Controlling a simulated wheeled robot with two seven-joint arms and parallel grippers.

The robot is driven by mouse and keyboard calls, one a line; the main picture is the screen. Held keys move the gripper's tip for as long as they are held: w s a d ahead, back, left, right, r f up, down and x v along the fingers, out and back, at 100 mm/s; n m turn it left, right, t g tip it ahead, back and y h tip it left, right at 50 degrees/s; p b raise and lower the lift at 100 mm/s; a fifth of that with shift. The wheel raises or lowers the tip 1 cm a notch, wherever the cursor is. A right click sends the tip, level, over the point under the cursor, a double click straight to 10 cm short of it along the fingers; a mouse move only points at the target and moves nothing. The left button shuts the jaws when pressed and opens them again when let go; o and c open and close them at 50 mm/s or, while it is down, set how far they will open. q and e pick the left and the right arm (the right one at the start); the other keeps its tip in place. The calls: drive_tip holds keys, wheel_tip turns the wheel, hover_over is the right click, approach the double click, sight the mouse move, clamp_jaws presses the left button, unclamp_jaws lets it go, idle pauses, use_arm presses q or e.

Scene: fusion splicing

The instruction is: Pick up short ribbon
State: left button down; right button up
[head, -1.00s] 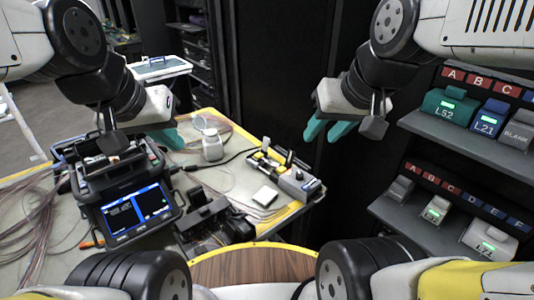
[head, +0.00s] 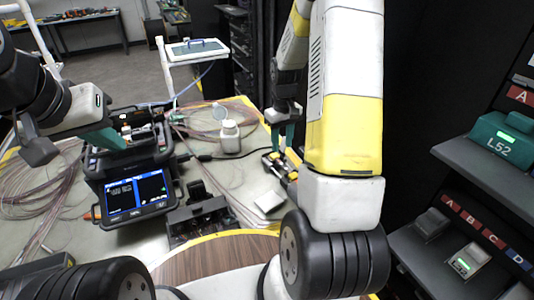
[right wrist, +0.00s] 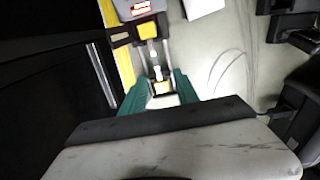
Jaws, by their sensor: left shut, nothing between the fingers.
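I cannot make out a short ribbon for certain in either view. My right gripper (head: 283,135) points down over the yellow-and-black tool (head: 277,163) on the table, partly hidden by my right arm. In the right wrist view its teal fingers (right wrist: 158,84) stand apart, with the tool's narrow end (right wrist: 151,58), with yellow and white parts, between or beneath them. I cannot tell whether they touch it. My left gripper (head: 112,142) is shut and empty, close over the black splicer (head: 133,165) with the lit blue screen.
A black fixture (head: 197,217) and a white pad (head: 269,202) lie in front. Loose fibre coils (head: 40,185) spread at the left. A rack shelf (head: 490,155) with labelled modules is at the right.

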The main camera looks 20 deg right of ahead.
sight(282, 165)
drive_tip(key=f, duration=0.5)
drive_tip(key=w+f, duration=0.1)
drive_tip(key=f, duration=0.2)
drive_tip(key=shift+d+f, duration=0.25)
drive_tip(key=shift+d, duration=0.05)
clamp_jaws()
